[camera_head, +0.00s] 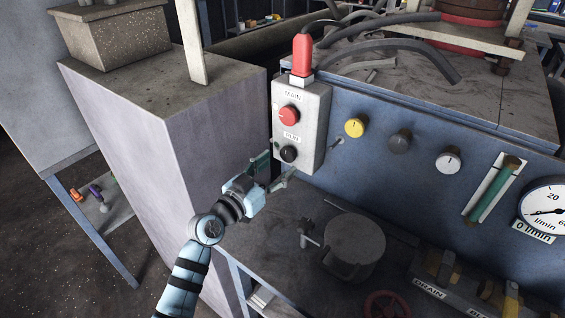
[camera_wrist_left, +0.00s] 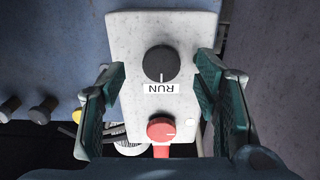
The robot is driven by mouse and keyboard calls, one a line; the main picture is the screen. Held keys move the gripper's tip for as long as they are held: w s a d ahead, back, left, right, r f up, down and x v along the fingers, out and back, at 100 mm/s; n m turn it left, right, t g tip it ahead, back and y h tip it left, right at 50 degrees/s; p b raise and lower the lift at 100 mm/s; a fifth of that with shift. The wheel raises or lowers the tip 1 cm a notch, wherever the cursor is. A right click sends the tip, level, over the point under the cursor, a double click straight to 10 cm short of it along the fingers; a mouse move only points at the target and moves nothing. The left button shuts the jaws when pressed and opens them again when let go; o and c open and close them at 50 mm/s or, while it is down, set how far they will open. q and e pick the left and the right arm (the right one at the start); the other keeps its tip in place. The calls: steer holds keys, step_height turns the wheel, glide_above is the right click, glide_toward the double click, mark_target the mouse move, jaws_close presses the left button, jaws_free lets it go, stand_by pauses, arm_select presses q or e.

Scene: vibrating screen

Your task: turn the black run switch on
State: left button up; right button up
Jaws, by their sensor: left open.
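The black run switch (camera_head: 289,154) is a round knob low on a pale switch box (camera_head: 315,118), under the label RUN. The red main knob (camera_head: 289,115) sits above it. My left gripper (camera_head: 276,171) is open just in front of the box's lower part, near the black knob. In the left wrist view the picture is upside down: the black knob (camera_wrist_left: 161,63) lies beyond and between the open green-padded fingers (camera_wrist_left: 163,100), with nothing held. Contact with the knob does not show. My right gripper is in neither view.
A red plug with a cable (camera_head: 302,55) tops the box. Yellow (camera_head: 355,127), grey (camera_head: 400,140) and white (camera_head: 448,161) knobs line the blue panel to the right. A grey pillar block (camera_head: 180,130) stands left of the gripper.

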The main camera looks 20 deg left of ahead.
mark_target(286, 159)
arm_select(q)
steer(key=x, duration=0.3)
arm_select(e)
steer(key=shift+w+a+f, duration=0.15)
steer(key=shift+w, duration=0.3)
arm_select(q)
steer(key=shift+c, duration=0.4)
steer(key=c, duration=1.1)
steer(key=shift+o, duration=0.2)
